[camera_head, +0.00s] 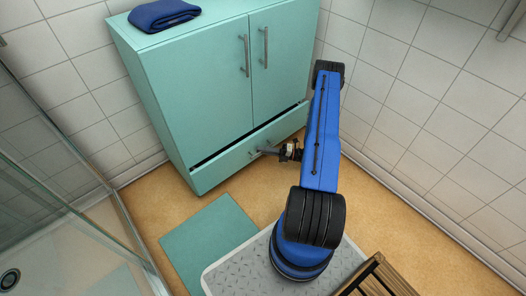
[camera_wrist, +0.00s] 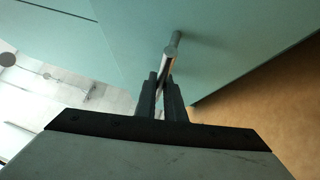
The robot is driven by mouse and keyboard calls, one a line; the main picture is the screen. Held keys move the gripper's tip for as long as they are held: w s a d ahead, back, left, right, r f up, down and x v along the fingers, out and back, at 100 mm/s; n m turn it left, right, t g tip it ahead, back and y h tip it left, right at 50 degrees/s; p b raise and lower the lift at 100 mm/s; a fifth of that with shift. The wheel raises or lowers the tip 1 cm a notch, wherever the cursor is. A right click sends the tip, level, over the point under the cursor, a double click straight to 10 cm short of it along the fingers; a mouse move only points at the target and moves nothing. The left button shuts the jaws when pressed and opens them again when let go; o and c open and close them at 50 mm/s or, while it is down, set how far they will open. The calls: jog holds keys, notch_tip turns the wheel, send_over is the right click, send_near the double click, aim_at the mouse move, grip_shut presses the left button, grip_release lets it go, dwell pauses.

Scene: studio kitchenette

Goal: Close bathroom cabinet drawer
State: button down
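The teal bathroom cabinet (camera_head: 205,75) stands against the tiled wall, with two doors above and one wide drawer below. The drawer front (camera_head: 228,165) stands out a little, and a dark gap shows along its top edge. My gripper (camera_head: 272,150) is at the drawer's bar handle (camera_head: 256,152). In the wrist view, the fingers of my gripper (camera_wrist: 160,92) sit close on both sides of the metal handle (camera_wrist: 172,50) and look shut on it. The drawer's inside is hidden.
A folded blue towel (camera_head: 163,14) lies on the cabinet top. The upper doors are shut. A teal mat (camera_head: 205,243) lies on the floor in front. A glass shower screen (camera_head: 75,190) is at the left, and a slatted wooden piece (camera_head: 377,280) at the lower right.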

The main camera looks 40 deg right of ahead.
jog(key=w, duration=0.4)
jog(key=c, duration=1.8)
grip_release()
jog(key=shift+a, duration=0.1)
jog(key=shift+c, duration=0.2)
jog(key=v, duration=1.7)
jog(key=shift+s, duration=0.25)
